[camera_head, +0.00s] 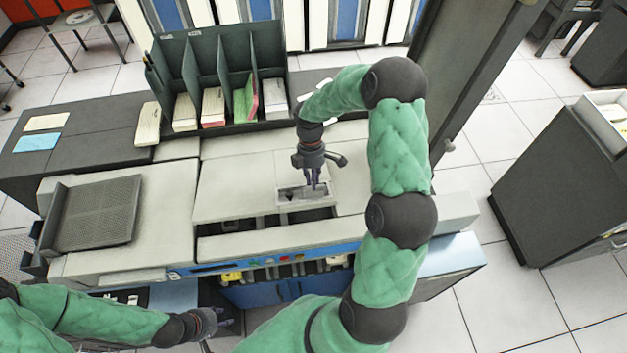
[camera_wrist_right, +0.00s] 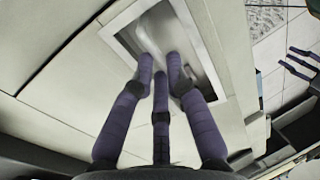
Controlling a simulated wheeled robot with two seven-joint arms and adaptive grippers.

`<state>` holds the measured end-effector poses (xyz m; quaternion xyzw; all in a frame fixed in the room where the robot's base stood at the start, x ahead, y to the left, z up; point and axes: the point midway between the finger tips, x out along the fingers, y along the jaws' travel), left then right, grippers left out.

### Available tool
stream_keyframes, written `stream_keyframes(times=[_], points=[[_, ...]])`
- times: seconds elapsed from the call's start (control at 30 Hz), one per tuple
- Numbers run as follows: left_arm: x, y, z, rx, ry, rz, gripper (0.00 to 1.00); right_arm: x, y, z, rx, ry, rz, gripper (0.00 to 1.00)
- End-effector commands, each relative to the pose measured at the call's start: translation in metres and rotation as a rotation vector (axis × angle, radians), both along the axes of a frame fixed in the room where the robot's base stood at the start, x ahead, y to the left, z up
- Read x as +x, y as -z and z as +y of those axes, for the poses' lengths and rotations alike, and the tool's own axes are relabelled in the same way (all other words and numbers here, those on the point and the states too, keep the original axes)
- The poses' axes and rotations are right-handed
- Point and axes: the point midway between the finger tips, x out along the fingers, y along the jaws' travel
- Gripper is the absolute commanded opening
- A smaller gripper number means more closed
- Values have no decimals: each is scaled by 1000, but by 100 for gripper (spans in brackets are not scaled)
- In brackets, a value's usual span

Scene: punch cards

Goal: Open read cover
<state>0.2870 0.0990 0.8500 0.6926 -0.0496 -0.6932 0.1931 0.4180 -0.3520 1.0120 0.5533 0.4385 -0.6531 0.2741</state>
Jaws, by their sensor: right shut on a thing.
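The card machine has a pale top. A small framed recess in it holds the grey read cover (camera_head: 294,195). My right gripper (camera_head: 313,186) points down into this recess. In the right wrist view the dark purple fingers (camera_wrist_right: 162,80) are drawn together at the shiny grey read cover (camera_wrist_right: 158,30) inside the metal frame. They are shut on its edge; the exact contact is partly hidden by the fingers. The cover's angle is hard to tell. My left gripper (camera_head: 222,321) hangs low in front of the machine, away from the cover; its jaws are too small to judge.
A dark card rack (camera_head: 220,75) with several card stacks stands behind the machine. A grey slanted tray (camera_head: 95,212) is on its left. A long dark slot and a button strip (camera_head: 275,262) run in front of the cover. A dark cabinet (camera_head: 570,190) stands at right.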

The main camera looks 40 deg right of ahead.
Motion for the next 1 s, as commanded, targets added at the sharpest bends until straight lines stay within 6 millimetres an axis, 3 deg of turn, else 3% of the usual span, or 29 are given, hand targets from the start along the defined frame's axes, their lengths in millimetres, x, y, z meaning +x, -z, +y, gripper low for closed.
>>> stream_keyframes(times=[0.1,0.37,0.73,0.77,0.83,1.0], points=[[0,-19,0,0,0,0,40,8,-17,-5,21,2,42,0],[0,-36,0,0,0,0,40,25,-44,-15,44,2,75,0],[0,-36,0,0,0,0,40,28,-46,-16,44,1,73,0],[0,-36,0,0,0,0,40,28,-46,-16,44,1,73,21],[0,-36,0,0,0,0,40,28,-46,-16,44,1,74,39],[0,-36,0,0,0,0,40,27,-46,-15,46,1,77,39]])
